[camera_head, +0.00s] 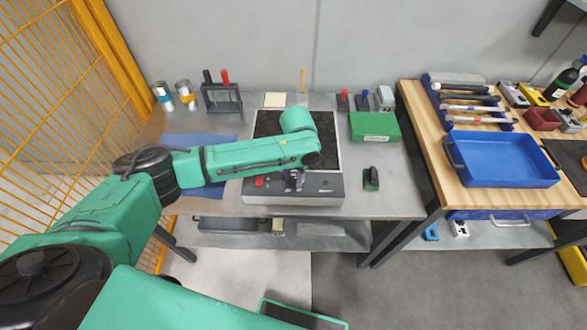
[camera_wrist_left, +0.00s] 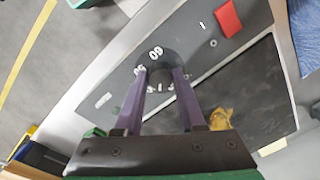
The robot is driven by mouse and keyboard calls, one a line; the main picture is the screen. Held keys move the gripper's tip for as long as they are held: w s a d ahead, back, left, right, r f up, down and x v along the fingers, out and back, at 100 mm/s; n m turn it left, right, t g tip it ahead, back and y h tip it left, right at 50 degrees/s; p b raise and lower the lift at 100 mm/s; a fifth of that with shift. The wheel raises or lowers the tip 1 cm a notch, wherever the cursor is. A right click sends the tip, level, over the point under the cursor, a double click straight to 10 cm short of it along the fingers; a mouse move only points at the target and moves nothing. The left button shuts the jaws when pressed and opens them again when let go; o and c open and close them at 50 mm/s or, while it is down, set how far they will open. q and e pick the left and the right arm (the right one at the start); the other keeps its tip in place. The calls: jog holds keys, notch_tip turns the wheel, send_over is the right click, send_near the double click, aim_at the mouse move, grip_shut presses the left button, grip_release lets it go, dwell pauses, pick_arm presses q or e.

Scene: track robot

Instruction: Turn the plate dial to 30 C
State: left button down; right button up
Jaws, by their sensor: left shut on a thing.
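The hot plate has a black top (camera_head: 265,123) and a grey front panel (camera_head: 325,188) on the metal bench. Its dark round dial (camera_wrist_left: 157,56) shows in the left wrist view, with white numbers around it; 60 is legible and the others are partly covered. My left gripper (camera_head: 295,180) is at the front panel, and in the left wrist view its purple fingers (camera_wrist_left: 160,78) are shut on the dial from two sides. In the head view my gripper hides the dial. Where the dial's pointer stands cannot be told. My right gripper is out of view.
A red switch (camera_head: 259,182) sits on the panel left of the dial. A small dark-and-green object (camera_head: 371,179) stands right of the plate, and a green box (camera_head: 375,127) lies behind it. A blue mat (camera_head: 200,150) lies left. A wooden bench with a blue tray (camera_head: 505,160) is at right.

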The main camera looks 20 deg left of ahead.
pick_arm(q)
jog(key=n+p, duration=0.3)
jog(key=p, duration=0.1)
jog(key=n+p, duration=0.1)
jog(key=n, duration=0.1)
jog(key=shift+r+n+p, duration=0.3)
jog(key=shift+p, duration=0.1)
jog(key=shift+w+f+n+p, duration=0.1)
jog(key=shift+n+p, duration=0.55)
jog(key=shift+n, duration=0.3)
jog(key=shift+w+f+n+p, duration=0.1)
jog(key=shift+n+p, duration=0.55)
jog(key=shift+n, duration=0.3)
jog(key=c, duration=0.5)
grip_release()
jog(key=shift+s, duration=0.1)
notch_tip(320, 180, up, 14)
jog(key=b, duration=0.1)
jog(key=shift+d+r, duration=0.25)
jog(key=shift+d, duration=0.1)
